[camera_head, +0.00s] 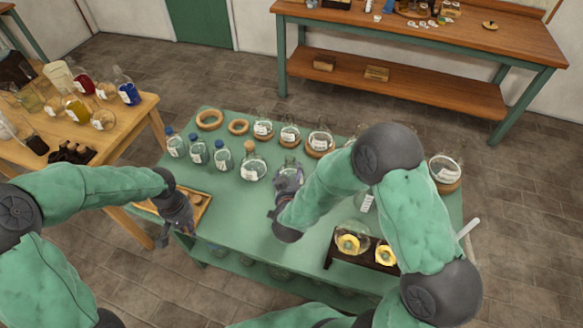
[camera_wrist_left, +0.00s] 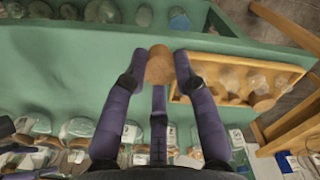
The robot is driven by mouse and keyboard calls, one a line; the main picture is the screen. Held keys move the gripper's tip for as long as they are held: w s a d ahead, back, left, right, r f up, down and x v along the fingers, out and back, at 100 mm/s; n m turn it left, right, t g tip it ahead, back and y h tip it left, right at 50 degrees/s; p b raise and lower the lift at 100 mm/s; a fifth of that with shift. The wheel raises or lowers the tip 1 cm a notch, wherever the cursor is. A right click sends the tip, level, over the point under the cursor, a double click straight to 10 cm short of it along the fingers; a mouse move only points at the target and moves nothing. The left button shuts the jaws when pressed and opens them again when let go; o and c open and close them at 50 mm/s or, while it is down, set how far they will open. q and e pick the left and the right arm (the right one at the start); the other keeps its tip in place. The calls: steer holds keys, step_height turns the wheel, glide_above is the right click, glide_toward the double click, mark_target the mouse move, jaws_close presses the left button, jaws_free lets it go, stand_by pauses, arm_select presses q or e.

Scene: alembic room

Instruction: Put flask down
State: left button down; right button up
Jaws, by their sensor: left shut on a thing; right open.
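My left gripper (camera_head: 178,228) is at the left edge of the green table, beside a wooden tray. In the left wrist view its fingers (camera_wrist_left: 160,60) are shut on a brown cork (camera_wrist_left: 160,68). My right gripper (camera_head: 289,178) is open over the middle of the table, among the glassware. A clear flask seems to stand at its fingers, but the fingers and arm cover it, so contact cannot be told. A clear round flask with a cork (camera_head: 253,169) and a white label stands just left of the right gripper.
The wooden tray (camera_head: 203,210) holds small round pieces. Blue-capped bottles (camera_head: 198,153), cork rings (camera_head: 209,119) and flasks on rings (camera_head: 320,143) line the table's far side. A dark rack (camera_head: 341,262) with yellow-filled glassware stands front right. The green table (camera_head: 230,220) is clear at front left.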

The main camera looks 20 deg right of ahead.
arm_select(q)
steer(key=shift+r+p, duration=0.4)
steer(key=shift+r, duration=0.15)
arm_select(e)
steer(key=shift+v, duration=2.6)
arm_select(q)
steer(key=shift+r+p, duration=1.35)
steer(key=shift+r, duration=0.7)
arm_select(e)
step_height(320, 180, up, 3)
steer(key=shift+f, duration=0.2)
arm_select(q)
steer(key=shift+f, duration=0.1)
